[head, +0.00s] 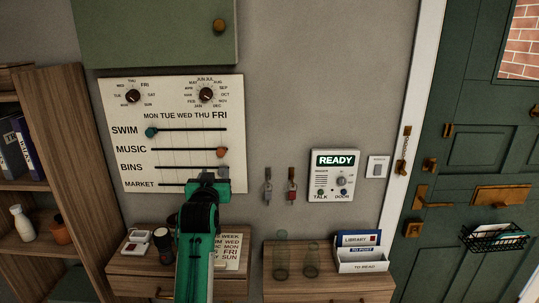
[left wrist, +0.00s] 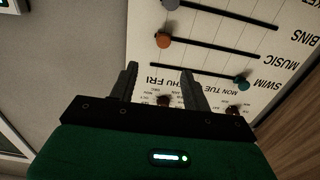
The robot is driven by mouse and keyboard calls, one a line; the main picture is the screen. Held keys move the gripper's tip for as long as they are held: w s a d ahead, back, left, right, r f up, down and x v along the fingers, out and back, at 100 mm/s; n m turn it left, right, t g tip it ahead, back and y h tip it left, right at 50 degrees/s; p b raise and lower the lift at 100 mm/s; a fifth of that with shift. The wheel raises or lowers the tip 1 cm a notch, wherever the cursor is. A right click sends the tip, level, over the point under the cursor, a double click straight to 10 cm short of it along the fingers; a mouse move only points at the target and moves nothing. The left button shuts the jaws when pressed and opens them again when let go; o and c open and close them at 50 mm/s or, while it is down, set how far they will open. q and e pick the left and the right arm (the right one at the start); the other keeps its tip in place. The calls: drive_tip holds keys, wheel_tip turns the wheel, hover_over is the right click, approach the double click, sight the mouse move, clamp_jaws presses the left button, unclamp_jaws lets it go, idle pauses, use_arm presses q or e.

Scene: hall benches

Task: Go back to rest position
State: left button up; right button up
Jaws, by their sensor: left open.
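My left gripper (head: 213,178) is in front of the lower right part of the white weekly board (head: 180,100), its arm rising from the bottom of the head view. In the left wrist view the two dark fingers (left wrist: 159,75) are spread apart with nothing between them. The board shows upside down there. The teal SWIM knob (head: 151,132) is at the left end of its slot, and the orange MUSIC knob (head: 222,152) is near the right end. A grey BINS knob (left wrist: 170,4) is also toward the FRI end. The MARKET knob cannot be made out. My right gripper is out of view.
Two keys (head: 267,185) hang right of the board, beside an intercom panel (head: 334,175) reading READY. Low cabinets below hold glasses (head: 281,270), a letter tray (head: 362,262) and small items. A green cupboard (head: 155,30) is above, a shelf (head: 85,130) left, a green door (head: 480,150) right.

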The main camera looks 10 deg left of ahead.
use_arm(q)
drive_tip(key=s+d+f+m+g+h, duration=0.1)
drive_tip(key=s+d+f+g, duration=0.15)
drive_tip(key=s+f, duration=0.85)
drive_tip(key=s+d+f+m+g+h, duration=0.15)
drive_tip(key=s+f+g, duration=0.25)
drive_tip(key=s+f, duration=0.6)
drive_tip(key=s+d+f+m+g+h, duration=0.1)
drive_tip(key=s+d+f+g, duration=0.2)
drive_tip(key=s, duration=0.5)
drive_tip(key=s+f+g, duration=0.2)
drive_tip(key=s+f, duration=0.3)
drive_tip(key=s, duration=0.4)
drive_tip(key=s+d+f+m+g+h, duration=0.1)
drive_tip(key=s+d+f+g, duration=0.2)
drive_tip(key=s, duration=0.5)
wheel_tip(320, 180, down, 31)
drive_tip(key=s+a+f+g, duration=0.1)
drive_tip(key=s+a+f, duration=0.1)
drive_tip(key=s+f, duration=0.8)
drive_tip(key=s+a+f+g, duration=0.1)
drive_tip(key=s+a+f, duration=0.1)
drive_tip(key=s+f, duration=0.7)
drive_tip(key=shift+s+f, duration=0.35)
drive_tip(key=shift+f, duration=0.35)
